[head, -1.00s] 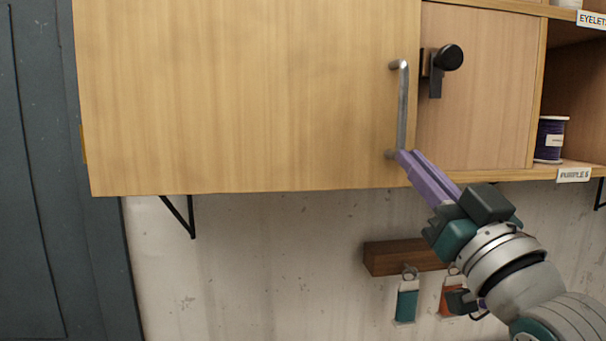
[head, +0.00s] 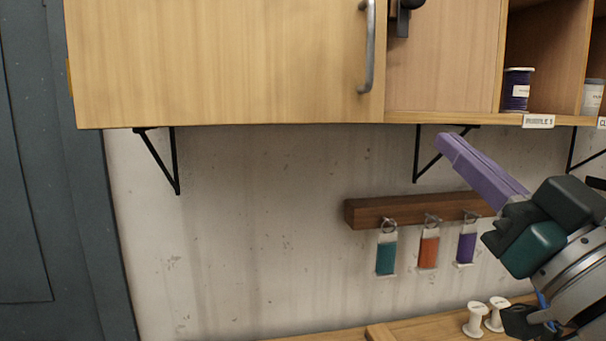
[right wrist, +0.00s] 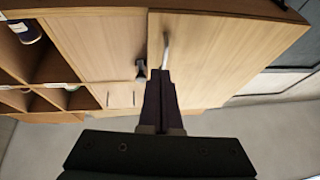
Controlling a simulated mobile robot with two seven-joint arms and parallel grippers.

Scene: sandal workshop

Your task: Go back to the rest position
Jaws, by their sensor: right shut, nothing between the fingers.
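My right gripper (head: 447,147) is in the head view at the right, below the wall cabinet. Its purple fingers are together with nothing between them, pointing up and left, apart from the handle. In the right wrist view the gripper (right wrist: 160,75) points toward the cabinet door. The wooden cabinet door (head: 215,60) carries a metal bar handle (head: 369,50) at its right side; the handle also shows in the right wrist view (right wrist: 166,48). A dark latch (head: 403,18) is just right of the handle, partly cut off by the picture's top. My left gripper is not in view.
A wooden key rack (head: 372,212) on the wall holds teal, orange and purple tags. Below it, white spools (head: 474,320) stand on a wooden bench (head: 345,336). Open shelves hold a purple spool (head: 516,90). A black bracket (head: 174,160) juts under the cabinet.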

